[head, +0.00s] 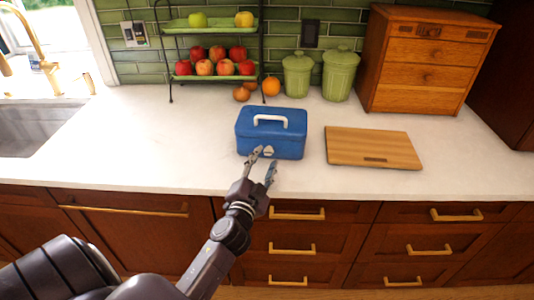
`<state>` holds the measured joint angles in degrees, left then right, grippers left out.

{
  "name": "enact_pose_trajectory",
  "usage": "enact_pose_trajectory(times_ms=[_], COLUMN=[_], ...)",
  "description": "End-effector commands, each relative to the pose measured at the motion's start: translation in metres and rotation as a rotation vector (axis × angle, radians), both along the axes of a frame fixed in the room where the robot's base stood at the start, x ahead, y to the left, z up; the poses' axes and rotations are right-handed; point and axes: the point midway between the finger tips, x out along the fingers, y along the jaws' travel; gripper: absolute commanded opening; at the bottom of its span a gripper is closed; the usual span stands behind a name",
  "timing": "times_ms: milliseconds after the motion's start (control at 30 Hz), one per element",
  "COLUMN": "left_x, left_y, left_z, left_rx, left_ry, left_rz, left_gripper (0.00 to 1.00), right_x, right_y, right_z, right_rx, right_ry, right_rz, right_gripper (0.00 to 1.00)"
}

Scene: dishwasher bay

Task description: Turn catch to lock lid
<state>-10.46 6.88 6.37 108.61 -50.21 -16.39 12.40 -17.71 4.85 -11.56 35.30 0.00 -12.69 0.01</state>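A blue box (288,146) with a lid and a white handle (270,119) on top stands on the white counter, near its front edge. The lid looks closed. A small white catch (268,151) is on the front face of the box. My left gripper (264,164) is just in front of the box, with its fingers apart around the catch area. One finger tip is at the left of the catch and the other is lower right. I cannot tell whether either finger touches the catch. My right gripper is not in view.
A wooden board (373,147) lies right of the box. Green canisters (298,76), a wooden drawer chest (425,60) and a tiered fruit rack (212,76) stand behind. A sink (40,125) is at the left. The counter (150,140) left of the box is clear.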

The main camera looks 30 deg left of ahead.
Motion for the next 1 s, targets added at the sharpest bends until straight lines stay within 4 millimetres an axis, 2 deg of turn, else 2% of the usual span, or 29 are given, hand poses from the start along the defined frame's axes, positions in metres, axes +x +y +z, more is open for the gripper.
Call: enact_pose_trajectory(times_ms=[200,533,867,1000], left_x=[0.021,0.024,0.023,0.023], left_y=[0.006,0.007,0.007,0.007], left_z=[0.0,0.0,-0.001,-0.001], left_rx=[-0.001,-0.001,-0.001,0.0], left_ry=[0.0,0.0,0.0,0.001], left_rz=[-0.001,-0.001,-0.001,-0.001], left_gripper=[0.38,0.38,0.02,0.0], right_x=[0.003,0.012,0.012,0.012], right_y=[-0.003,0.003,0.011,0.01], right_z=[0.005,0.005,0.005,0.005], right_rx=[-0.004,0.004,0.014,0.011], right_ry=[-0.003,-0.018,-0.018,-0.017], right_rz=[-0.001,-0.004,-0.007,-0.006], right_gripper=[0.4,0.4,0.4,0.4])
